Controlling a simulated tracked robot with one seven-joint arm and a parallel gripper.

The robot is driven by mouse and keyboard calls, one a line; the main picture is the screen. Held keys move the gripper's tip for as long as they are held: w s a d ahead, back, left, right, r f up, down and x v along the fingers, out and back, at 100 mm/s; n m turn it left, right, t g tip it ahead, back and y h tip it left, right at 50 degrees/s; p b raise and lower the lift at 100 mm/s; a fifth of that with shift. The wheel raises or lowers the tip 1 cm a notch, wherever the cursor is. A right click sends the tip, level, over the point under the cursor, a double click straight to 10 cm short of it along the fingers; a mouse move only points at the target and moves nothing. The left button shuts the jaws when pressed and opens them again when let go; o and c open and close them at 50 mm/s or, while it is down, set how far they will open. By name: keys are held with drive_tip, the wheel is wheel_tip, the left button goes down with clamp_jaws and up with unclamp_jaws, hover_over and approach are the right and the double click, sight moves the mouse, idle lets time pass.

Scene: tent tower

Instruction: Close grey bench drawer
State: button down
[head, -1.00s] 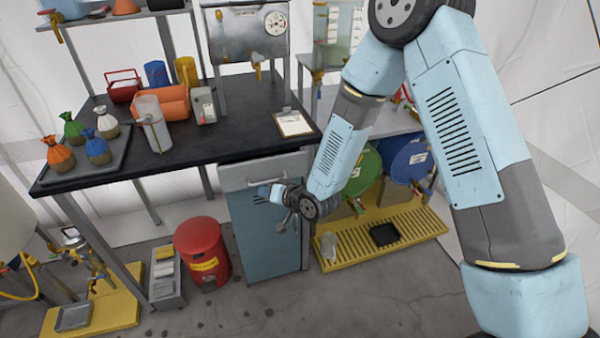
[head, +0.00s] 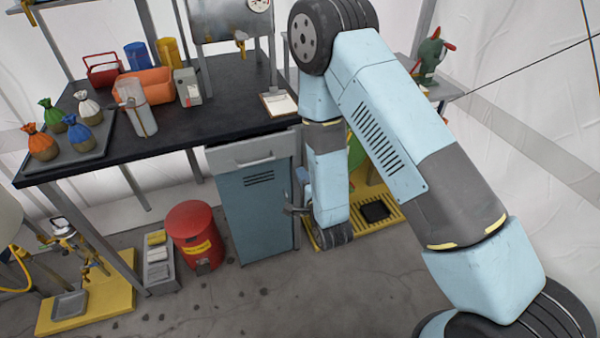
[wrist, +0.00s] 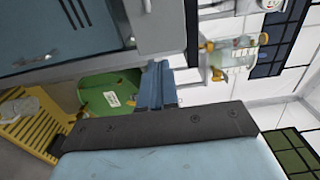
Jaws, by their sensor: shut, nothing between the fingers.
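The grey drawer (head: 253,150) is the top front of the blue cabinet (head: 258,205) under the black bench (head: 165,145). Its front sits just below the benchtop edge; I cannot tell clearly how far it stands out. In the wrist view the grey drawer front (wrist: 160,25) is at the top, tilted, with part of its handle. My gripper (head: 292,210) is shut and empty, low by the cabinet's right edge, below the drawer and apart from it. Its blue fingers also show in the wrist view (wrist: 157,85). My forearm hides what lies behind it.
A red bin (head: 195,237) stands on the floor left of the cabinet. A yellow slatted platform (head: 383,190) lies to its right, with a green drum (wrist: 108,95) seen in the wrist view. The floor in front of the cabinet is clear.

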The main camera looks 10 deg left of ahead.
sight(286, 146)
drive_tip(key=x, duration=1.2)
drive_tip(key=x, duration=0.3)
drive_tip(key=shift+w+a, duration=0.2)
drive_tip(key=shift+w, duration=0.1)
drive_tip(key=shift+w+a, duration=0.2)
drive_tip(key=shift+w, duration=0.05)
drive_tip(key=shift+w+a+r, duration=0.1)
drive_tip(key=shift+r, duration=0.15)
drive_tip(key=shift+s+f, duration=0.15)
drive_tip(key=shift+s, duration=0.2)
drive_tip(key=v, duration=1.4)
drive_tip(key=shift+w, duration=0.2)
